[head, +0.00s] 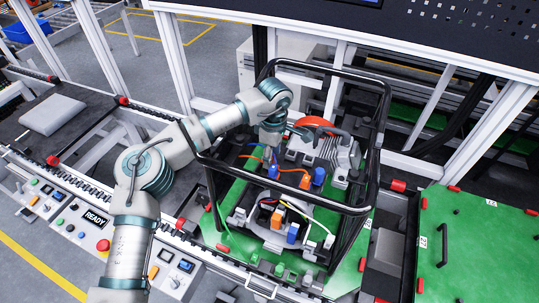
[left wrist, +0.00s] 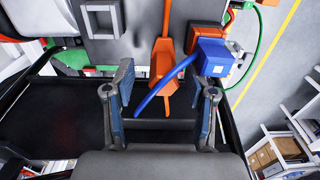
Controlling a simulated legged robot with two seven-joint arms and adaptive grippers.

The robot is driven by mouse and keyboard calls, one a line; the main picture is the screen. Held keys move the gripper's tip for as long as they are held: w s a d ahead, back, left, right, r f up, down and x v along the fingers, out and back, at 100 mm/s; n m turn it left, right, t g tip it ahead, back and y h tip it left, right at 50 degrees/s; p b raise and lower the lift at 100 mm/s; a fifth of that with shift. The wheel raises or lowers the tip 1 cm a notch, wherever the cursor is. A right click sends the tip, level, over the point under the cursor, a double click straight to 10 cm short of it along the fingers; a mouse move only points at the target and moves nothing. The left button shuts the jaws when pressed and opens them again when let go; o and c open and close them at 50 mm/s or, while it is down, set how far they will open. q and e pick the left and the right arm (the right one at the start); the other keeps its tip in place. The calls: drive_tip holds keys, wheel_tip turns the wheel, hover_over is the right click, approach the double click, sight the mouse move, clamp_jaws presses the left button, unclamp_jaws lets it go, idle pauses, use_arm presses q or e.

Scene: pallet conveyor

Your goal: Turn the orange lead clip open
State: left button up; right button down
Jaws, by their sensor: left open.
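In the left wrist view, the orange lead clip (left wrist: 164,68) is a long, flat orange piece against a grey housing. A blue lead curves across its lower end to a blue connector (left wrist: 212,58). My left gripper (left wrist: 168,88) is open, its two fingers on either side of the clip in the picture. Nothing is gripped; I cannot tell how far the clip lies beyond the fingertips. In the head view, my left gripper (head: 271,132) reaches down inside the black frame, above the engine unit. The clip cannot be clearly picked out there. My right gripper is not in view.
The black tubular frame (head: 328,78) surrounds the unit and my left forearm passes through it. Orange and blue connectors (head: 292,233) stand at the unit's front. A green pallet (head: 480,240) lies at right. A button panel (head: 95,222) runs along the front left.

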use_arm(q)
drive_tip(key=shift+d+f, duration=0.25)
drive_tip(key=shift+d, duration=0.3)
drive_tip(key=shift+s, duration=0.1)
drive_tip(key=shift+a+f, duration=0.1)
drive_tip(key=shift+a, duration=0.8)
drive_tip(key=shift+c, duration=0.3)
drive_tip(key=shift+a, duration=0.35)
drive_tip(key=c, duration=0.4)
drive_tip(key=shift+a, duration=0.15)
drive_tip(key=c, duration=0.4)
drive_tip(key=shift+w, duration=0.2)
clamp_jaws()
drive_tip(key=shift+s+d, duration=0.1)
drive_tip(key=shift+d, duration=0.25)
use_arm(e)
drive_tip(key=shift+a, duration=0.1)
